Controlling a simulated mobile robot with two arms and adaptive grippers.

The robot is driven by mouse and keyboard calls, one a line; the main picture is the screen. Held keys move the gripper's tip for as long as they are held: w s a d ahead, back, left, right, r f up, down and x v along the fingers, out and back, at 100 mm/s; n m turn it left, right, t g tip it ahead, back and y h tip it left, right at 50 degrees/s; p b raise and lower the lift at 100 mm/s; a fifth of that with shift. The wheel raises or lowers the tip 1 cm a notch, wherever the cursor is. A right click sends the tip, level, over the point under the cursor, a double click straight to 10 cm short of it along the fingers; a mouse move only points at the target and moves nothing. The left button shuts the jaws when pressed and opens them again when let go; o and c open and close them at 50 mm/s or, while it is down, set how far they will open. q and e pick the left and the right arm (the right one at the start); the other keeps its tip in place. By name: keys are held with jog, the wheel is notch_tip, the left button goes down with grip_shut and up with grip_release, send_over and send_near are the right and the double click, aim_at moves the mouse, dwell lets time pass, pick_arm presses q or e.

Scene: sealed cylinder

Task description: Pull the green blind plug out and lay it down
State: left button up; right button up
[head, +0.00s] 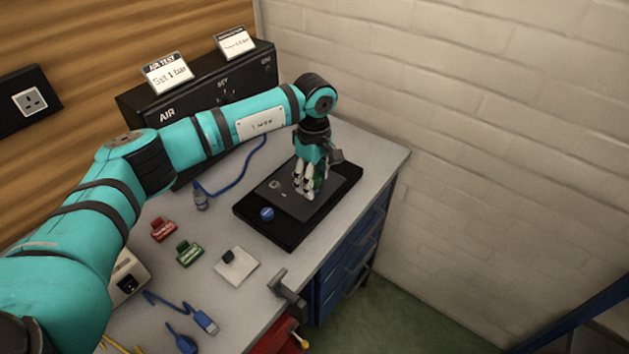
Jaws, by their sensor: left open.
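My left gripper (306,190) is open and points down over a grey block on the black base plate (283,239), near the right side of the bench. A bit of green (319,184), which may be the green blind plug, shows right beside the fingers. The fingers hide most of it, so I cannot tell whether they touch it or how deep it sits. A blue round knob or cap (267,214) sits at the near left of the plate. My right gripper is not in view.
A black AIR box (140,106) with two cards stands at the back, with a blue hose (229,188) in front. Red (163,230) and green (189,254) labelled pieces and a white square pad (236,268) lie left of the plate. Bare bench lies between them. A white wall is at right.

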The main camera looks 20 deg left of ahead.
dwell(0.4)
pick_arm(q)
grip_shut()
dwell(0.4)
jog(key=shift+r, duration=0.75)
jog(key=shift+r+p, duration=1.1)
jog(key=shift+r, duration=1.2)
